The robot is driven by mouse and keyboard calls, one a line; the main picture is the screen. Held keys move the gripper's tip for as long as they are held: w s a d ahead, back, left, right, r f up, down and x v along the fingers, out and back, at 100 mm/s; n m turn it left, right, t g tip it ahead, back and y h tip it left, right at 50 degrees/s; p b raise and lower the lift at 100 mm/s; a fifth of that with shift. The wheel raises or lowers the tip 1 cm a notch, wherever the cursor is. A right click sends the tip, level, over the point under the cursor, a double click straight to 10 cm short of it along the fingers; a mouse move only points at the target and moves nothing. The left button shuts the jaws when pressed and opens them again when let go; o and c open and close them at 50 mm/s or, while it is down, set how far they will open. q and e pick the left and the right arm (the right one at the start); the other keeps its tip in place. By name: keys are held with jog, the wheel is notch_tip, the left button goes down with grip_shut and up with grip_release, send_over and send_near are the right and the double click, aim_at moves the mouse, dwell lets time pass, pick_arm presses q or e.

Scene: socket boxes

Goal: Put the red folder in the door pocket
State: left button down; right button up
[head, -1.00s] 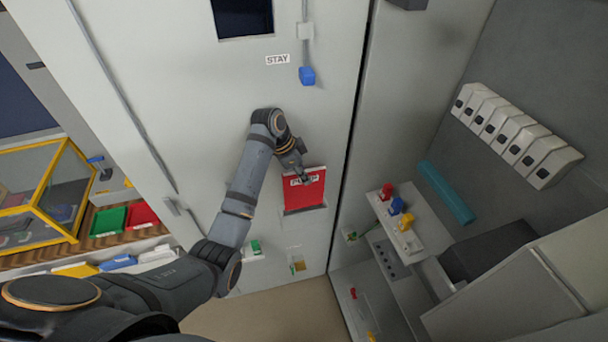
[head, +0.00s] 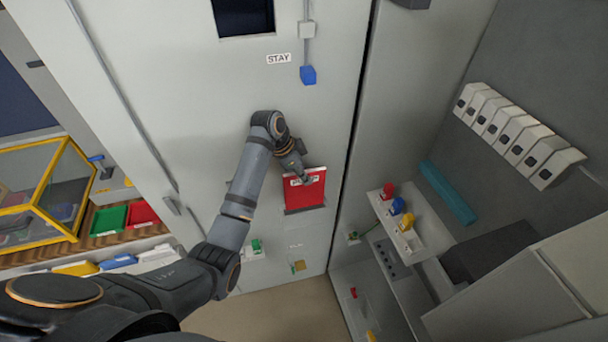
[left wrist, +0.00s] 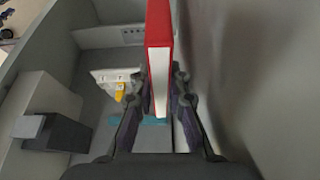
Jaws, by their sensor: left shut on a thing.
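The red folder (head: 305,191) is in front of the pale door (head: 215,110), below the STAY label. My left gripper (head: 302,178) is shut on its upper edge. In the left wrist view, the folder (left wrist: 159,55) shows edge-on, red with white inside, between the two fingers (left wrist: 161,85). A dark strip lies along the folder's lower edge; I cannot tell whether it is shadow or part of a pocket. A faint clear holder with a yellow piece (head: 298,266) shows lower on the door. My right gripper is not in view.
A shelf (head: 408,222) with red, blue and yellow plugs stands to the right. White socket boxes (head: 515,130) line the right wall, near a teal bar (head: 447,192). A yellow-framed case (head: 45,190) and green and red trays (head: 110,219) stand at the left.

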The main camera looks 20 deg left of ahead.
aim_at(304, 195)
pick_arm(q)
jog(key=shift+f, duration=0.65)
jog(key=shift+f+b, duration=0.9)
jog(key=shift+f, duration=1.6)
jog(key=shift+f+b, duration=0.8)
jog(key=shift+f, duration=0.95)
jog(key=c, duration=1.2)
grip_release()
